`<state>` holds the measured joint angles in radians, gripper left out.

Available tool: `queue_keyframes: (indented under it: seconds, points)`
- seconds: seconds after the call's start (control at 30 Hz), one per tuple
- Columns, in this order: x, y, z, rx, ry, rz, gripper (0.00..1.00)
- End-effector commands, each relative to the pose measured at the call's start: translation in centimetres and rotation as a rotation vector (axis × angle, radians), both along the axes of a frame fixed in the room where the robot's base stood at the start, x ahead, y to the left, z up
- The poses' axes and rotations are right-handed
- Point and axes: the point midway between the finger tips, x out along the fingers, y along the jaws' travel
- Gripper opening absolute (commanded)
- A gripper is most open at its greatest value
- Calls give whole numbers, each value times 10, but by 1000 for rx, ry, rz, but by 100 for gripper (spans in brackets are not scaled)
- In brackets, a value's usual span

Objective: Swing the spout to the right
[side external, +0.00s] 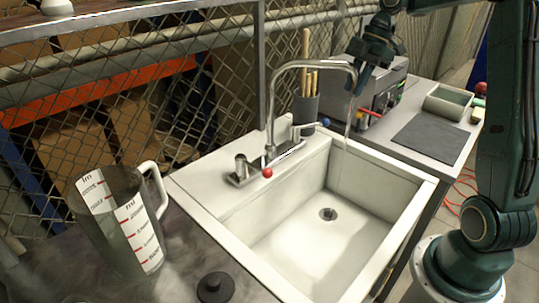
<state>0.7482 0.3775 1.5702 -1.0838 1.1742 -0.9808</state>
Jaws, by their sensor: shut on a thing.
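The chrome spout (310,63) rises from the faucet base behind the sink and bends over to the right, its tip above the right back part of the basin. A thin stream of water (347,122) falls from its tip. My gripper (357,78) reaches down from the upper right and is shut on the spout near its outlet end. The fingers partly cover the spout's end. A red-knobbed handle (267,173) and a blue-knobbed handle (325,122) sit on the faucet base. The white sink (300,245) is open below, with a dark drain.
A clear measuring jug (115,225) and a black knob-like stopper (215,287) stand at front left. A dark holder (306,108) with wooden sticks and a grey machine (375,85) stand behind. A mesh fence (180,100) runs along the back. A dark mat (432,142) lies right.

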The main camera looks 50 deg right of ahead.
Motion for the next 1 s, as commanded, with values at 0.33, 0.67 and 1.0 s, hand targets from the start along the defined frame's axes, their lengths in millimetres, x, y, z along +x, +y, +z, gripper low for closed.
queue_keyframes:
  seconds: [0.33, 0.67, 1.0]
  points:
    - [1, 1, 1, -1, -5, 2, 41]
    - [-1, 2, 1, 0, -3, -7, 41]
    - [-10, 15, 1, 0, -2, -77, 41]
